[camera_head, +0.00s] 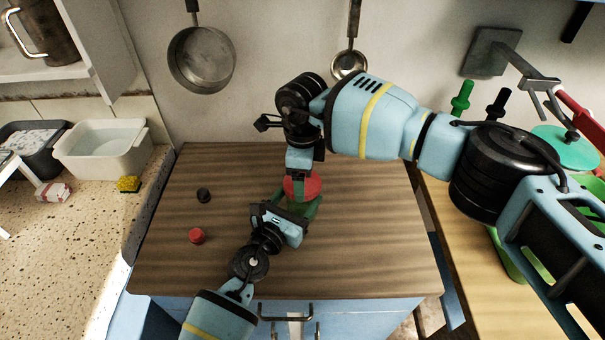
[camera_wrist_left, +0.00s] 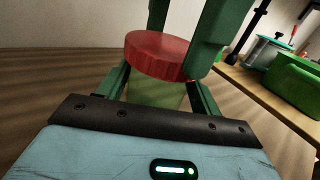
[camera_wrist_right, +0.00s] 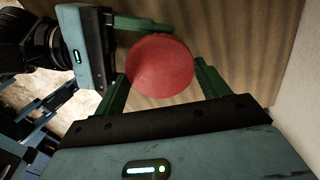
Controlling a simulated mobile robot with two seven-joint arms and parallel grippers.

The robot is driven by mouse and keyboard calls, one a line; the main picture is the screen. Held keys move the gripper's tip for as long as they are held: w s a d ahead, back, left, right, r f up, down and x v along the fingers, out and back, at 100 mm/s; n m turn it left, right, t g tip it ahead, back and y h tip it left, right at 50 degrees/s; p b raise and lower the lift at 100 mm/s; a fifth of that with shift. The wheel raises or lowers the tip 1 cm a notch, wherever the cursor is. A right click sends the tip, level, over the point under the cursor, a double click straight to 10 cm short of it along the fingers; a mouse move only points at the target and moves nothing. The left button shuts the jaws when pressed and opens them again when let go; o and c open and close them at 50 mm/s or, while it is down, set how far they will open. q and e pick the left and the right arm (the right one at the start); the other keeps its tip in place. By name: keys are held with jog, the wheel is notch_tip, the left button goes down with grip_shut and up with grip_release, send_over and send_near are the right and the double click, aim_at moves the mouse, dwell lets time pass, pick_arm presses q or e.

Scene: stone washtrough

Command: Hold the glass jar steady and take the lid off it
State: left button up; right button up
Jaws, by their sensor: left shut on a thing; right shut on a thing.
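The glass jar (camera_wrist_left: 155,93) looks greenish and stands upright on the wooden worktop, mostly hidden by my grippers. Its round red lid (camera_head: 302,186) sits at the jar's top; I see no clear gap between them. The lid also shows in the left wrist view (camera_wrist_left: 158,54) and from above in the right wrist view (camera_wrist_right: 160,65). My left gripper (camera_head: 295,207), reaching in from the front, is shut on the jar body below the lid. My right gripper (camera_wrist_right: 162,78) comes from behind and above, its green fingers shut on opposite sides of the lid.
A small red cap (camera_head: 196,236) and a small black knob-like piece (camera_head: 203,195) lie on the worktop (camera_head: 170,265) to the left. A white basin (camera_head: 103,150) and yellow sponge (camera_head: 129,184) stand on the stone counter. Pans (camera_head: 202,58) hang behind. The worktop's front left is clear.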

jog(key=n, duration=0.5)
jog(key=shift+o, duration=0.2)
jog(key=n, duration=0.3)
jog(key=shift+a, duration=0.1)
jog(key=n, duration=0.6)
jog(key=shift+s+n, duration=0.1)
jog(key=shift+n, duration=0.3)
jog(key=shift+c, duration=0.2)
jog(key=n, duration=0.9)
jog(key=shift+n, duration=0.3)
jog(key=n, duration=0.4)
jog(key=shift+r, duration=0.1)
jog(key=shift+r, duration=0.25)
jog(key=shift+r, duration=0.8)
